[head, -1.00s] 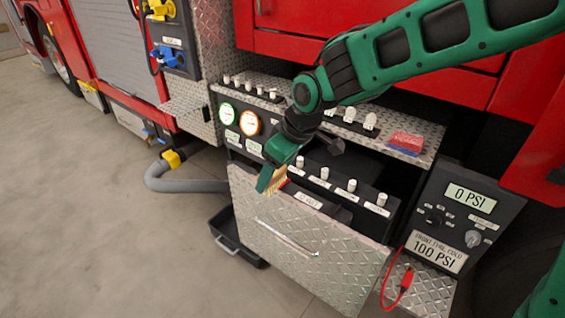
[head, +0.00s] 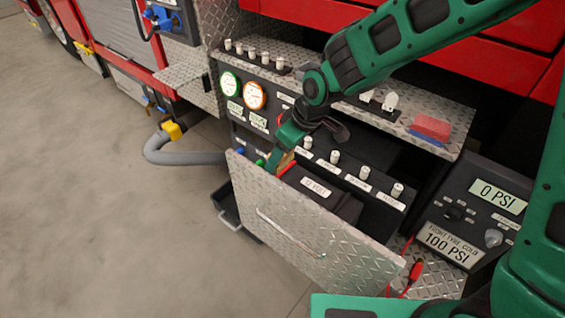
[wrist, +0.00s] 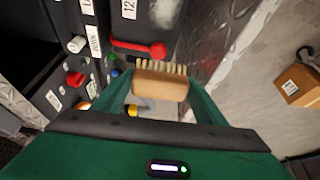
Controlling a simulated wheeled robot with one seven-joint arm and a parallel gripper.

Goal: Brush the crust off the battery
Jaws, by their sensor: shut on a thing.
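The black battery (head: 340,203), labelled "12 VOLT", sits in the pulled-out drawer behind its diamond-plate front (head: 290,225). In the wrist view, the battery's label (wrist: 129,9), a red bar with a rounded end (wrist: 140,48) and a pale, rough patch that looks like crust (wrist: 163,12) show near the top. My gripper (head: 279,158) is low at the drawer's left end, beside the battery. It is shut on a wooden brush (wrist: 160,84), whose pale bristles point toward the battery end. I cannot tell whether the bristles touch anything.
The drawer front stands close beside my gripper. A row of white knobs (head: 335,157) runs behind the battery. A red and blue block (head: 431,128) lies on the shelf above. A pressure panel (head: 470,215) is at right. A cardboard box (wrist: 298,85) is on the open floor.

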